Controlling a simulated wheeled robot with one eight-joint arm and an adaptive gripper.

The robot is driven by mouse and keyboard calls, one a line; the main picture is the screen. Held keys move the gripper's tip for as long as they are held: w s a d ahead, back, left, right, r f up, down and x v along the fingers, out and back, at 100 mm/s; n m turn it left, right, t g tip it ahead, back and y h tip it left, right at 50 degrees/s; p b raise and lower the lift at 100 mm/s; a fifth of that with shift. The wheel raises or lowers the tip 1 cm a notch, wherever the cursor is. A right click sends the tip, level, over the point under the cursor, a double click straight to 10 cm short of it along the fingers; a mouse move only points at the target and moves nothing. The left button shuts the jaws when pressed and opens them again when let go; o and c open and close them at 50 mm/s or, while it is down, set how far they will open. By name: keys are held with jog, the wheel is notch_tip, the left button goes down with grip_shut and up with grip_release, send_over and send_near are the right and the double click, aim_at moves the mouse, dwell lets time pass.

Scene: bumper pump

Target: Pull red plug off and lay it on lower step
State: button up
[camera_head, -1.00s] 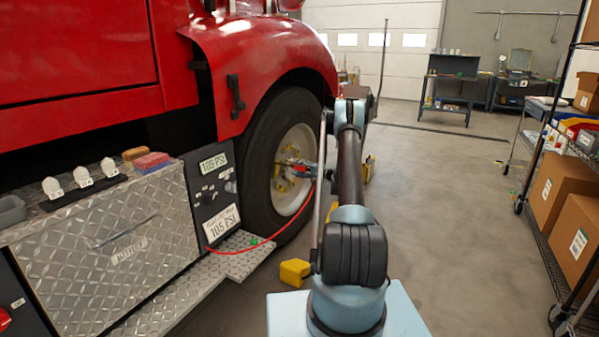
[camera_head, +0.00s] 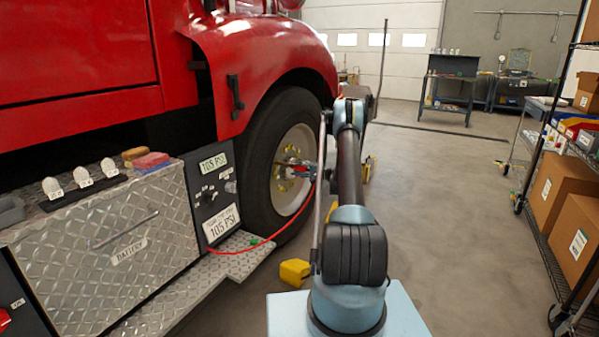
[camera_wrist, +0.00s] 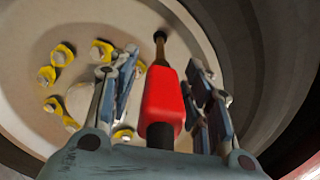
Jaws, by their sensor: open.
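The red plug (camera_wrist: 163,98) sits between the fingers of my gripper (camera_wrist: 162,62) in the wrist view. The gripper is open, with a finger on each side and visible gaps to the plug. The plug's far end meets a brass-coloured stem (camera_wrist: 160,44) at the wheel; its near end is black. In the head view my gripper (camera_head: 298,169) is at the wheel hub, where the plug is small and partly hidden. A red hose (camera_head: 262,241) runs from the gauge panel to the wheel. The lower step (camera_head: 172,295) is a diamond-plate ledge below the battery box.
A yellow block (camera_head: 294,272) is on the floor near my base. The battery box (camera_head: 110,232) stands above the step. Shelves with cartons (camera_head: 562,190) are at right; the middle floor is clear.

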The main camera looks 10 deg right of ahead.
aim_at(307, 169)
dwell(0.3)
grip_shut()
jog(key=shift+d, duration=0.15)
jog(key=shift+v, duration=2.9)
